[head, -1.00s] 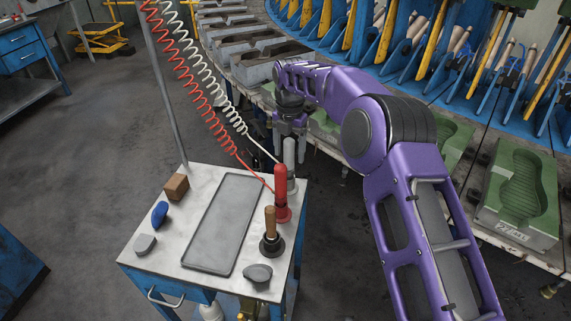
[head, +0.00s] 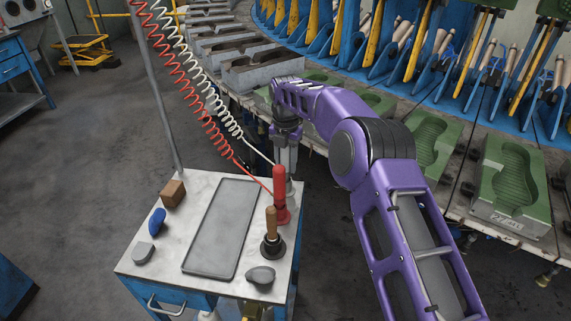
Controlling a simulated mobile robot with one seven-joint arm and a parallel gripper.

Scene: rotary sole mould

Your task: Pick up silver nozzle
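The silver nozzle (head: 290,180) stands upright at the far right corner of the cart top, just behind the red nozzle (head: 280,190). A white coiled hose leads to it. My gripper (head: 287,162) points down over the silver nozzle, with its fingers around or right beside the upper part. The fingers and the red nozzle hide much of it. I cannot tell whether the fingers are open or closed on it.
The cart top (head: 204,186) also holds a grey tray (head: 222,225), a wooden block (head: 172,193), a blue object (head: 157,221), a wooden-handled tool (head: 271,237) and grey pieces. The red coiled hose (head: 190,85) hangs close to my gripper. Green moulds (head: 511,185) line the machine's edge.

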